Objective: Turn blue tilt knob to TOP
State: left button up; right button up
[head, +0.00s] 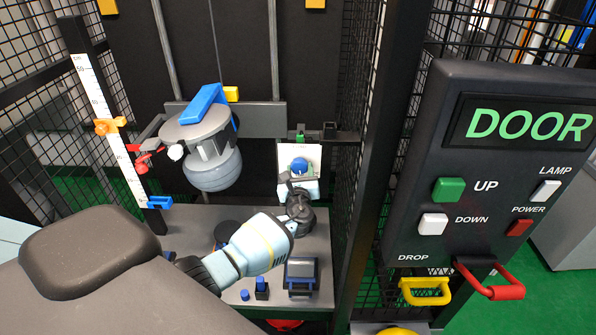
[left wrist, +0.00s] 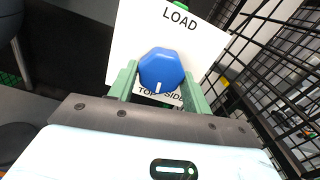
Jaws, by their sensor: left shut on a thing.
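The blue tilt knob (left wrist: 161,70) is hexagonal, with a white pointer mark near its lower edge in the left wrist view. It sits on a white plate (left wrist: 125,45) that reads LOAD at the top and TOP and SIDE at the bottom, partly covered. The pointer points down, toward the lower labels; I cannot tell exactly which one. My left gripper (left wrist: 161,88) has a green finger on either side of the knob and is shut on it. In the head view, the knob (head: 299,165) shows just beyond my left gripper (head: 299,180). My right gripper is not in view.
A control panel (head: 440,100) with a DOOR display, buttons and handles stands at the right. Black mesh (head: 355,180) stands close to the right of my left gripper. A grey round carriage with a blue lever (head: 205,103) hangs to the left, near a scale (head: 105,115).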

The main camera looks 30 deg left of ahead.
pick_arm(q)
jog(key=shift+m, duration=0.8)
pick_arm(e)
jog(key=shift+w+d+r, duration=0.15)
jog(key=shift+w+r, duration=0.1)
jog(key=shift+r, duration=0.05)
pick_arm(q)
jog(key=o, duration=1)
jog(key=shift+c, duration=0.2)
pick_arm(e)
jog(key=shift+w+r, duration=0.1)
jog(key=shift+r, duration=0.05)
pick_arm(q)
jog(key=shift+s+d+r+p, duration=0.1)
jog(key=shift+s+d+p, duration=0.2)
jog(key=shift+s+p, duration=0.15)
jog(key=v, duration=0.6)
jog(key=shift+s, duration=0.4)
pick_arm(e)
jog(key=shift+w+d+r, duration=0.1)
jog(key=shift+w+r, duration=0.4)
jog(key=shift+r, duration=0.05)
pick_arm(q)
jog(key=shift+d, duration=0.1)
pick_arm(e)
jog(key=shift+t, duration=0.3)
